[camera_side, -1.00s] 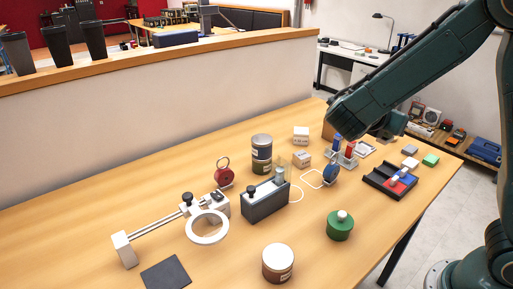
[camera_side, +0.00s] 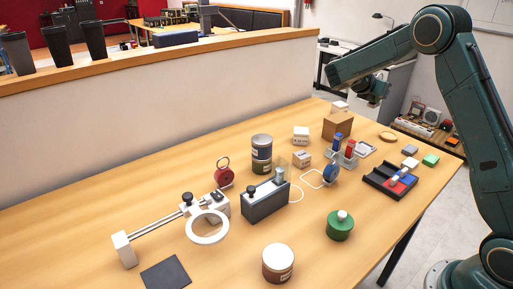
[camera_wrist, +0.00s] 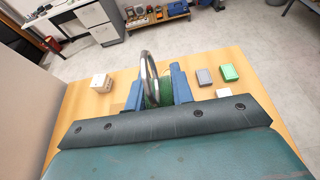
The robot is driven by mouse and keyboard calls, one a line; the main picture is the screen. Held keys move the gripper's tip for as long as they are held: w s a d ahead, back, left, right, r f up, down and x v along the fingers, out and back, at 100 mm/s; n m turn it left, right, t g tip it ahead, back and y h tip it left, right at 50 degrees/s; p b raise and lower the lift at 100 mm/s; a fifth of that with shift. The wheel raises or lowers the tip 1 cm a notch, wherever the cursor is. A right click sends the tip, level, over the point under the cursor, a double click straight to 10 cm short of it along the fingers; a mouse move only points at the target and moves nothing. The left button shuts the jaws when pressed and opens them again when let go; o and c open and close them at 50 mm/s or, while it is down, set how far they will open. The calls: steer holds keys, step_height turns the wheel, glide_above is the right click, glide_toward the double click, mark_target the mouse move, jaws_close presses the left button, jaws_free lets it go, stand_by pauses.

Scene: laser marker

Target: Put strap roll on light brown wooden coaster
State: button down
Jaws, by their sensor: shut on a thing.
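My gripper (camera_wrist: 158,90) shows blue fingers in the wrist view, shut on the strap roll (camera_wrist: 151,72), seen edge-on as a grey ring with green beside it. In the side view my gripper (camera_side: 372,96) is raised above the far right part of the table, and the held roll is too small and dark to make out. The light brown wooden coaster (camera_side: 388,135) lies flat near the table's right edge, lower and to the right of my gripper. Nothing is seen on it. In the wrist view I cannot make out the coaster.
A brown box (camera_side: 337,126), a rack with blue and red items (camera_side: 343,156) and a black tray (camera_side: 389,181) stand near the coaster. Grey (camera_side: 410,162) and green (camera_side: 430,160) blocks lie to its right. A magnifier stand and jars occupy the front.

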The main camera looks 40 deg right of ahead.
steer(key=d+r, duration=0.1)
steer(key=d, duration=0.8)
step_height(320, 180, up, 2)
glide_above(391, 133)
steer(key=f, duration=1.5)
steer(key=shift+a+f, duration=0.2)
steer(key=shift+f, duration=0.15)
steer(key=shift+f, duration=2.15)
steer(key=shift+f, duration=0.15)
steer(key=c, duration=1.2)
jaws_free()
